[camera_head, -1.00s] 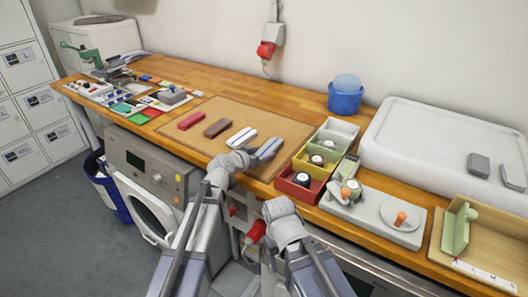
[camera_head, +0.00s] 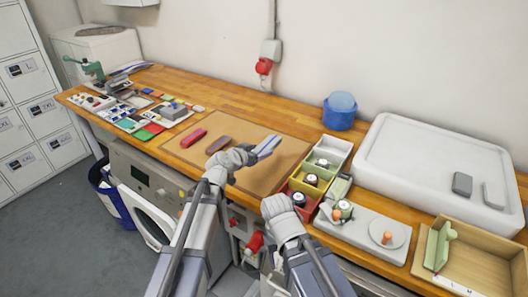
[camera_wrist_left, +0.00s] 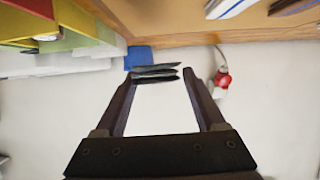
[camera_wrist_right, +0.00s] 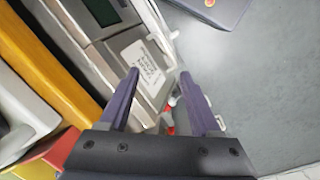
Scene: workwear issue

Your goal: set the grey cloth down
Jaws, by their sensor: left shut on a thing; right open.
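My left gripper (camera_head: 253,153) is above the brown mat (camera_head: 283,160) on the bench and is shut on the grey cloth (camera_head: 268,144). In the left wrist view the grey cloth (camera_wrist_left: 155,73) shows as dark, thin layers between the fingertips. In the head view the cloth appears raised above the mat; the exact gap is unclear. My right gripper (camera_head: 285,211) is in front of the bench edge, near the coloured bins. It is open and empty in the right wrist view (camera_wrist_right: 158,75).
A red bar-shaped piece (camera_head: 193,138) and a brown one (camera_head: 218,145) lie on the mat's left. A white, blue-edged piece (camera_wrist_left: 235,6) lies beside them. Coloured bins (camera_head: 313,180) flank the mat on the right; a blue tub (camera_head: 339,116) stands behind.

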